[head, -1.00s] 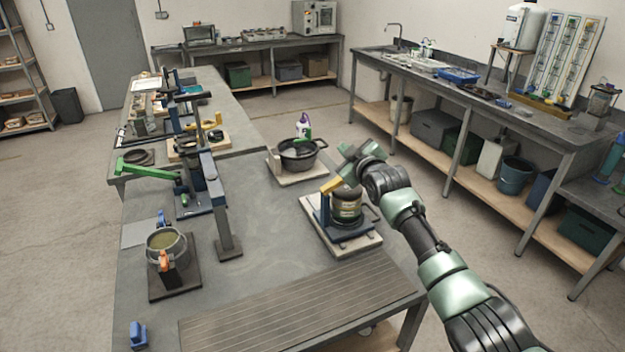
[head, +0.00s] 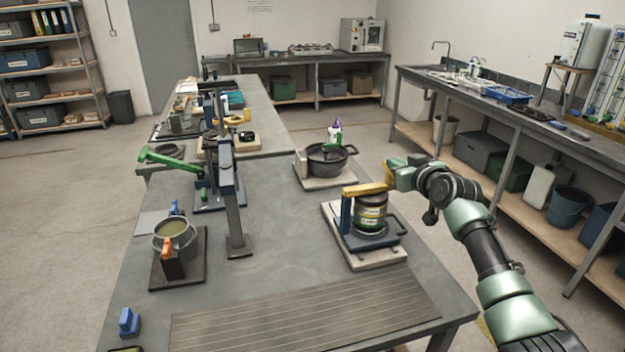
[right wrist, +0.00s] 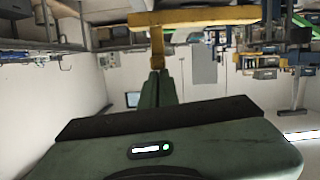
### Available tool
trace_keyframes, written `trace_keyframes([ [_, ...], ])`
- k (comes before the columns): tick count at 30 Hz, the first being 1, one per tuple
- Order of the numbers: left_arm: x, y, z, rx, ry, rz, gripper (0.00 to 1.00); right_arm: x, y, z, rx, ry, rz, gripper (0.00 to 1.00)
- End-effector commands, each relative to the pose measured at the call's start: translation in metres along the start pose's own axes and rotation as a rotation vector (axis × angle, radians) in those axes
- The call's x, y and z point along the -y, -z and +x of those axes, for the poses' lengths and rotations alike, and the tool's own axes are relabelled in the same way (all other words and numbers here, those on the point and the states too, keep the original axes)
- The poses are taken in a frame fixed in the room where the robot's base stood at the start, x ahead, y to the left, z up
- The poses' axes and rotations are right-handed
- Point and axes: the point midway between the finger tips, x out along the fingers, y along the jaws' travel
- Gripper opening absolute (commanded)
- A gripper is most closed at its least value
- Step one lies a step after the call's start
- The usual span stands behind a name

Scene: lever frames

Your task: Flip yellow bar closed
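The yellow bar (head: 368,189) lies nearly level, from the top of a blue post (head: 346,213) across above a dark jar with a pale label (head: 370,212). An upright yellow handle (head: 389,173) stands at its right end. My right gripper (head: 393,175) is at this handle. In the right wrist view the bar (right wrist: 205,16) crosses the top and its handle (right wrist: 157,48) runs down to my fingers (right wrist: 159,82), which are close together on it. The fingertips' exact contact is small and partly hidden. My left gripper is not in view.
The jar's fixture stands on a pale board (head: 372,262) near the table's right edge. A black pot (head: 327,158) stands behind it. A metal pot (head: 174,240) and a green lever (head: 167,160) are at left.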

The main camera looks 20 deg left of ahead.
Motion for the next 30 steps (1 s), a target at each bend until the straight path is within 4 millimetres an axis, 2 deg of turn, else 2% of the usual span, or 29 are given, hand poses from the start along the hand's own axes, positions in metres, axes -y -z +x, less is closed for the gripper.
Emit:
trace_keyframes([
  [22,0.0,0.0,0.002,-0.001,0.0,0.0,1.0,-0.003,-0.009,0.001,0.014,-0.002,0.0,0.0],
  [26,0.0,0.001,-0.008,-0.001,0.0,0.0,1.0,-0.003,0.004,-0.003,0.013,-0.003,0.0,0.0],
  [30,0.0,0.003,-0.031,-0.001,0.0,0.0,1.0,-0.004,0.035,-0.01,0.005,-0.005,-0.001,0.0],
])
